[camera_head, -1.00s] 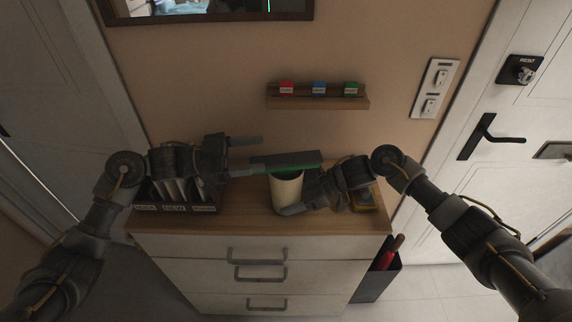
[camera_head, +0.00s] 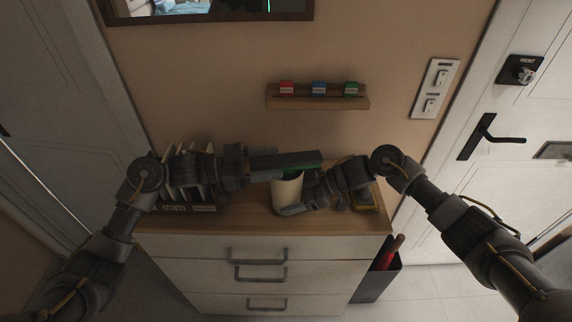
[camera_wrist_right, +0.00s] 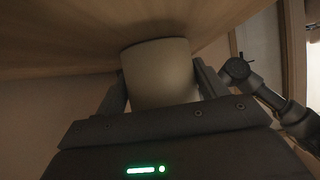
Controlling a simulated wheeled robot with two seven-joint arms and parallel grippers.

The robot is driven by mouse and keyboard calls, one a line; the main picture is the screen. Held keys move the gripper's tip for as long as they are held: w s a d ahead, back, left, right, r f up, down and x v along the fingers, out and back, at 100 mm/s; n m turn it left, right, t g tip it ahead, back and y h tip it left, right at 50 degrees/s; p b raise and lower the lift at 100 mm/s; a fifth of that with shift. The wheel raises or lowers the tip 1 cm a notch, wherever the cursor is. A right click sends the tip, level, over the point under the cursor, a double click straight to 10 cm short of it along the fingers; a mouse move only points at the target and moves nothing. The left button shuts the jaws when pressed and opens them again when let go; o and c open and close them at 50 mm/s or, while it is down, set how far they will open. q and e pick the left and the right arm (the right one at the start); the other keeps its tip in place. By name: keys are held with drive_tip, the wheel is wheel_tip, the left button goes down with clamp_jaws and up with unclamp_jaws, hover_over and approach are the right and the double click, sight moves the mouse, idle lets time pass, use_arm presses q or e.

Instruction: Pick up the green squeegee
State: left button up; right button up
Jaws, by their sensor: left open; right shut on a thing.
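The green squeegee (camera_head: 287,159) shows as a dark bar with a green edge above the mouth of a cream cup (camera_head: 286,191); its lower part is hidden in the cup. My right gripper (camera_head: 293,196) is shut around the cup from the right. In the right wrist view, the cup (camera_wrist_right: 160,75) sits between its two fingers. My left gripper (camera_head: 270,171) is open and reaches from the left to the squeegee's left end, beside the cup rim. One left finger shows below the bar; the other is hard to make out, and I cannot tell whether they touch it.
The cup is over a wooden-topped drawer cabinet (camera_head: 250,221). A file holder (camera_head: 190,209) is partly behind my left arm. A yellow-edged item (camera_head: 373,203) lies at the right. A wall shelf (camera_head: 318,103) holds small red, blue and green blocks. A dark bin (camera_head: 377,282) stands right of the cabinet.

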use_arm(q)
drive_tip(key=shift+w+d, duration=0.1)
drive_tip(key=shift+d, duration=0.5)
use_arm(e)
drive_tip(key=shift+d, duration=0.1)
use_arm(q)
drive_tip(key=shift+a, duration=0.1)
drive_tip(key=shift+c, duration=0.9)
drive_tip(key=c, duration=1)
drive_tip(key=shift+r, duration=0.15)
wheel_tip(320, 180, up, 10)
drive_tip(key=shift+f, duration=0.1)
use_arm(e)
drive_tip(key=o, duration=0.8)
drive_tip(key=shift+o, duration=0.2)
